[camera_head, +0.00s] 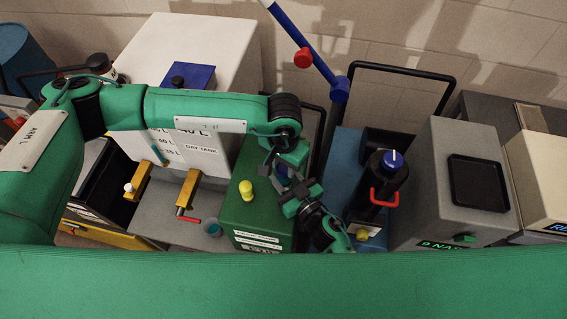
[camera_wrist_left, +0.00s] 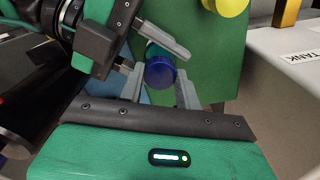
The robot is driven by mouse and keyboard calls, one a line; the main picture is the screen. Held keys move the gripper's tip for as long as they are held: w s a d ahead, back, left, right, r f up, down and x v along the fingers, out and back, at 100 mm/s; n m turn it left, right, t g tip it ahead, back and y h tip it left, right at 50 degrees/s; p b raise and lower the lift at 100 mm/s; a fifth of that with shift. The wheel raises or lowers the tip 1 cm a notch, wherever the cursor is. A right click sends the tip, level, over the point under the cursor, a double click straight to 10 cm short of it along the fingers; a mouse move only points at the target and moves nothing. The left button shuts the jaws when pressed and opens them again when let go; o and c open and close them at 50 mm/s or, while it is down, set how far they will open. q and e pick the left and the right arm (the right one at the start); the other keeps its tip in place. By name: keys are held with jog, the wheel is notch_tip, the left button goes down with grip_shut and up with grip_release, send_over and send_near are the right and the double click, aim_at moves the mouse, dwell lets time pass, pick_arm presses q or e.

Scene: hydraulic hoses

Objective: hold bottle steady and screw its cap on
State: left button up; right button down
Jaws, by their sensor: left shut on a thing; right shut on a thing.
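The blue cap (camera_wrist_left: 161,75) shows in the left wrist view, between the two grey fingers of my left gripper (camera_wrist_left: 160,82), which is shut on it. Behind the cap is a short part of the bottle (camera_wrist_left: 154,51), held between the fingers of my right gripper (camera_wrist_left: 146,43), which comes in from the upper left. The cap sits at the bottle's end; I cannot tell how far it is threaded. In the head view my left gripper (camera_head: 285,172) and right gripper (camera_head: 301,190) meet above the green box, largely hiding bottle and cap.
The green box (camera_head: 262,215) with a yellow knob (camera_head: 246,190) is below my grippers. To the right stand a black cylinder with a red handle (camera_head: 384,197) and a grey cabinet (camera_head: 455,150). A white tank (camera_head: 215,50) stands behind my left arm.

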pick_arm(q)
jog(key=m, duration=0.5)
jog(key=shift+d+r+m, duration=0.15)
jog(key=shift+d+m, duration=0.05)
jog(key=shift+m, duration=0.8)
jog(key=shift+s+d+m, duration=0.25)
jog(key=shift+m, duration=0.35)
jog(key=shift+s+d+m, duration=0.25)
jog(key=shift+m, duration=0.35)
jog(key=shift+w+a+f+m, duration=0.15)
jog(key=shift+a+f+m, duration=0.05)
jog(key=shift+a+m, duration=0.2)
jog(key=shift+c, duration=0.3)
jog(key=shift+o, duration=0.4)
jog(key=shift+w+a, duration=0.25)
jog(key=shift+a, duration=0.25)
jog(key=shift+a, duration=0.1)
jog(key=o, duration=0.9)
jog(key=shift+w, duration=0.1)
jog(key=shift+o, duration=0.2)
jog(key=shift+d, duration=0.2)
jog(key=shift+c, duration=0.5)
